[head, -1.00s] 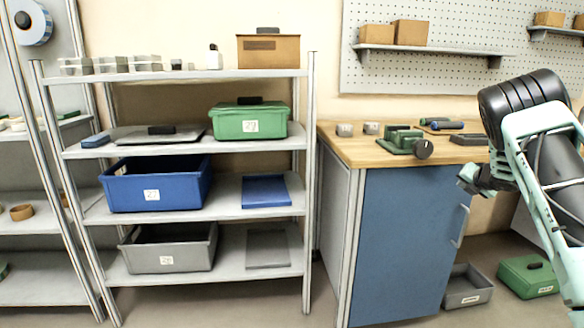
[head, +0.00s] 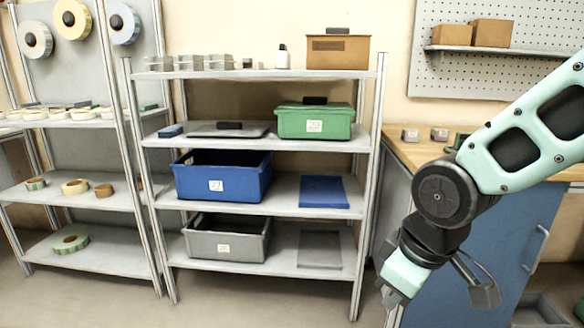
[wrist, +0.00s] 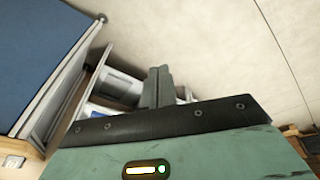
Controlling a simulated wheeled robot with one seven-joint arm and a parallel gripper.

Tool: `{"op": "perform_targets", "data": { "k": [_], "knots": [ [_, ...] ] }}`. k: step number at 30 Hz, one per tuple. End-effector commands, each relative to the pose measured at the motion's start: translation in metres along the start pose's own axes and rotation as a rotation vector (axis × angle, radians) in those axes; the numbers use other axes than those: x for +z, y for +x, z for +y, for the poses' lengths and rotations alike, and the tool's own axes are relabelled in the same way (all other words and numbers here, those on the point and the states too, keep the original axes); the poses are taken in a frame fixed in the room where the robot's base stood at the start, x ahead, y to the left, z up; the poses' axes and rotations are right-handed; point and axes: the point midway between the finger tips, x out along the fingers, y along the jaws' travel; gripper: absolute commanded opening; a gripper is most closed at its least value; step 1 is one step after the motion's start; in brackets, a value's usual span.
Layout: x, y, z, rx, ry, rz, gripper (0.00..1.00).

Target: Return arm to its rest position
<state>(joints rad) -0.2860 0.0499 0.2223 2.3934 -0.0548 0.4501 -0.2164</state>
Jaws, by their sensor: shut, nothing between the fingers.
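My arm (head: 540,130) enters the head view from the right, bends at a dark round joint and points down in front of the blue cabinet. Its lower end is near the bottom edge of the picture, right of the shelf rack. My gripper shows in the wrist view (wrist: 157,84), with its two fingers side by side, shut and holding nothing. In the head view the fingertips are hard to make out.
The shelf rack (head: 255,74) holds a green lidded box (head: 315,122), a blue bin (head: 222,177) and a grey bin (head: 226,240). A blue cabinet (head: 500,235) under a wooden worktop stands behind my arm. Tape reels (head: 72,20) hang at the left.

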Motion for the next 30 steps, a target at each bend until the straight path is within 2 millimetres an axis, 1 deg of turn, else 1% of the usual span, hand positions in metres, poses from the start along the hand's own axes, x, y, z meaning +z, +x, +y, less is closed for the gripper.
{"op": "perform_targets", "data": {
  "k": [1,3,5,6,8,9,10,12,17,20,24,27,30],
  "knots": [
    [0.014,-0.005,-0.024,-0.026,0.012,-0.030,0.00],
    [0.033,-0.011,-0.051,-0.056,0.038,-0.076,0.00],
    [0.050,-0.015,-0.071,-0.075,0.058,-0.116,0.00],
    [0.062,-0.018,-0.084,-0.086,0.070,-0.143,0.00],
    [0.081,-0.023,-0.100,-0.098,0.088,-0.184,0.00],
    [0.093,-0.026,-0.111,-0.103,0.099,-0.211,0.00],
    [0.091,-0.037,-0.110,-0.105,0.108,-0.215,0.00],
    [0.084,-0.054,-0.107,-0.105,0.108,-0.211,0.00],
    [0.076,-0.086,-0.104,-0.104,0.107,-0.210,0.00],
    [0.069,-0.111,-0.101,-0.104,0.107,-0.209,0.00],
    [0.059,-0.153,-0.098,-0.104,0.107,-0.209,0.00],
    [0.052,-0.180,-0.096,-0.104,0.107,-0.209,0.00],
    [0.048,-0.199,-0.094,-0.104,0.108,-0.209,0.00]
  ]
}}
